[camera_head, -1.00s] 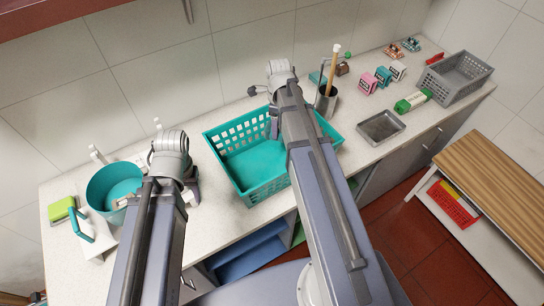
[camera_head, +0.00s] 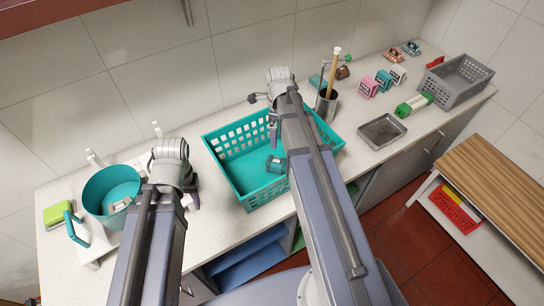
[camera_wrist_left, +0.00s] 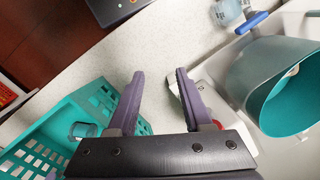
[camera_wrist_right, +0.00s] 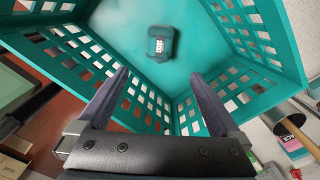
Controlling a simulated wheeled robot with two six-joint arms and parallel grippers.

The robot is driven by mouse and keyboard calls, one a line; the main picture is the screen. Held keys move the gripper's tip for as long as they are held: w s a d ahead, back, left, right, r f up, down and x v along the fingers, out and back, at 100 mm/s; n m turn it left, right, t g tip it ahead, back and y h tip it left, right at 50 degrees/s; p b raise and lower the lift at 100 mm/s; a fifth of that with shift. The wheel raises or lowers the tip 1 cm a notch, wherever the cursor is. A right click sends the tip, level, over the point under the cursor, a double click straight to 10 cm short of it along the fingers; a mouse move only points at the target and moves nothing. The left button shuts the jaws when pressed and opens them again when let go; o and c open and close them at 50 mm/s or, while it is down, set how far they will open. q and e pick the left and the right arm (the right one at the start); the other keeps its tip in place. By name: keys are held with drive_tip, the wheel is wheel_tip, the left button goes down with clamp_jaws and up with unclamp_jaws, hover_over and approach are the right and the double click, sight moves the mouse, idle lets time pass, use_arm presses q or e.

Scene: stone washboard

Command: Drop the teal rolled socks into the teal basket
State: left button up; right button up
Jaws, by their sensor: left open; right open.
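The teal basket (camera_head: 262,198) stands on the counter in the middle of the head view. The teal rolled socks (camera_head: 275,164) with a pale label lie inside on its floor, seen from above in the right wrist view (camera_wrist_right: 160,42). They also show through the basket in the left wrist view (camera_wrist_left: 82,130). My right gripper (camera_wrist_right: 158,75) is open and empty above the basket, apart from the socks. My left gripper (camera_wrist_left: 160,75) is open and empty over the counter, between the basket and a teal bucket (camera_head: 112,188).
A metal cup (camera_head: 326,104) with a wooden-handled tool stands behind the basket's right end. A metal tray (camera_head: 382,131), a green-and-white box (camera_head: 413,105) and a grey crate (camera_head: 456,80) are further right. A green sponge (camera_head: 59,212) lies at the far left.

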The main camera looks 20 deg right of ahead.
wheel_tip(320, 180, up, 8)
drive_tip(key=p, duration=0.8)
drive_tip(key=shift+f, duration=0.15)
idle(0.3)
